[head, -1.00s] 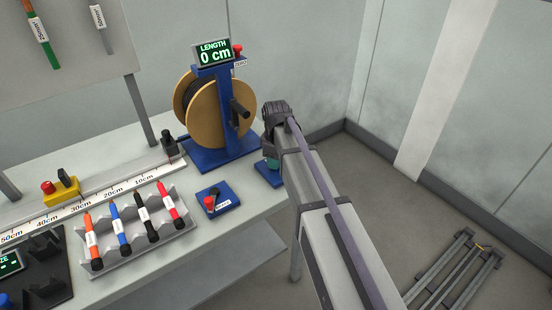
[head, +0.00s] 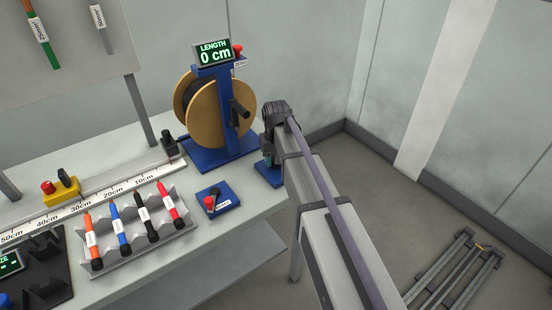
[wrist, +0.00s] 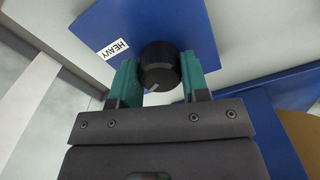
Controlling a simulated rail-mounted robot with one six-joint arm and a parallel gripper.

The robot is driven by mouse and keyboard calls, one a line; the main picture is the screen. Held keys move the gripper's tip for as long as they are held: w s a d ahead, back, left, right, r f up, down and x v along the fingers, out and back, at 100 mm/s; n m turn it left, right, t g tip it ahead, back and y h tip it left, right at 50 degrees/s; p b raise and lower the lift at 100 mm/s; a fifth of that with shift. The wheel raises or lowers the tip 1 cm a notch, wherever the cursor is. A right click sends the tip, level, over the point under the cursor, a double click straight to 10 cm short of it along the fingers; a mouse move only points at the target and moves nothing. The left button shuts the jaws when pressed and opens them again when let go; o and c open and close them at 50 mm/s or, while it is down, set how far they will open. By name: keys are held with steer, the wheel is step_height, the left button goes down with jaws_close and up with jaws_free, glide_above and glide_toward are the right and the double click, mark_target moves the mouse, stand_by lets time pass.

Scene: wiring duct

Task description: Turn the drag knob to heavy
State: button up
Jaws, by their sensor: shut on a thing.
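The black drag knob (wrist: 157,60) sits on a blue plate (wrist: 185,22) in the wrist view. A pale pointer mark shows on the knob's near lower edge. A white label reading HEAVY (wrist: 115,49) is on the plate, left of the knob; the mark does not point at it. My gripper (wrist: 159,72) has its two green fingers shut on the knob, one on each side. In the head view the blue plate (head: 270,175) shows at the bench's right end, and my arm hides the knob.
A cable reel (head: 205,108) in a blue stand with a crank is just left of my arm; its display reads 0 cm. A blue switch base (head: 228,199) and a grey rack (head: 180,236) of colored tools lie further left.

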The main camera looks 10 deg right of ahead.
steer(key=m, duration=0.5)
steer(key=shift+m, duration=0.3)
steer(key=m, duration=0.5)
steer(key=shift+m, duration=0.3)
steer(key=o, duration=0.9)
steer(key=shift+o, duration=0.2)
step_height(320, 180, up, 8)
steer(key=p, duration=0.8)
steer(key=shift+f, duration=0.2)
